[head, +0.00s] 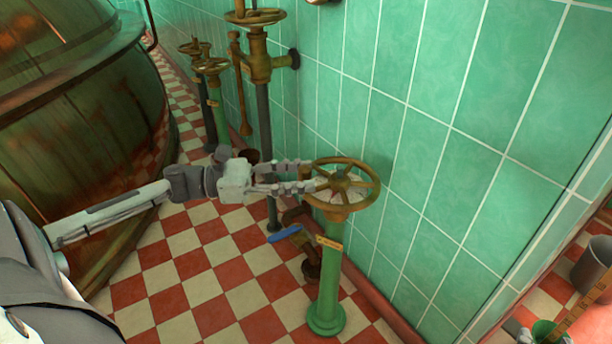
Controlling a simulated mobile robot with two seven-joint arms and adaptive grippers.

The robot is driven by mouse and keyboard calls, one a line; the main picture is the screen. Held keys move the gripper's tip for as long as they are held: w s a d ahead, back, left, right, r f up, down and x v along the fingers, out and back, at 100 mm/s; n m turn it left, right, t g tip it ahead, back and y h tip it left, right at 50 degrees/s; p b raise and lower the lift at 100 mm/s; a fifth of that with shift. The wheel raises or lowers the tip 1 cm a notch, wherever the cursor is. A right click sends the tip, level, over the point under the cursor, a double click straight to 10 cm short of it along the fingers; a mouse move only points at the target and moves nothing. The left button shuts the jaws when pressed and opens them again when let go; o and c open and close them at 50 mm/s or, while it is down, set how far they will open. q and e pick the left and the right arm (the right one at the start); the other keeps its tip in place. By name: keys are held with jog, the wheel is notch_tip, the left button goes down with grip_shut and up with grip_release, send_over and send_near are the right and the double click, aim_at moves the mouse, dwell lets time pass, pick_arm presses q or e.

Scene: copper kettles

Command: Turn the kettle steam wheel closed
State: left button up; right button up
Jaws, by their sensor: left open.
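A brass handwheel (371,200) with spokes sits on top of a green pedestal (329,285) in the middle of the head view, near the tiled wall. A small brass plate on the pedestal is too small to read. My left gripper (315,175) reaches in from the left at the wheel's left side. Its two fingers are apart, with the tips at or over the left rim. I cannot tell whether they touch it. No text shows whether this valve is open or closed. My right gripper is not in view.
More valves with handwheels (254,16) stand behind, along the green wall (440,130). A large copper kettle (70,130) fills the left. A blue-handled pipe fitting (284,233) is low beside the pedestal. A grey bucket (592,265) stands at far right.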

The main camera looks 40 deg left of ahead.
pick_arm(q)
jog(key=shift+w+d, duration=0.4)
jog(key=shift+d, duration=0.1)
jog(key=shift+c, duration=0.2)
grip_shut()
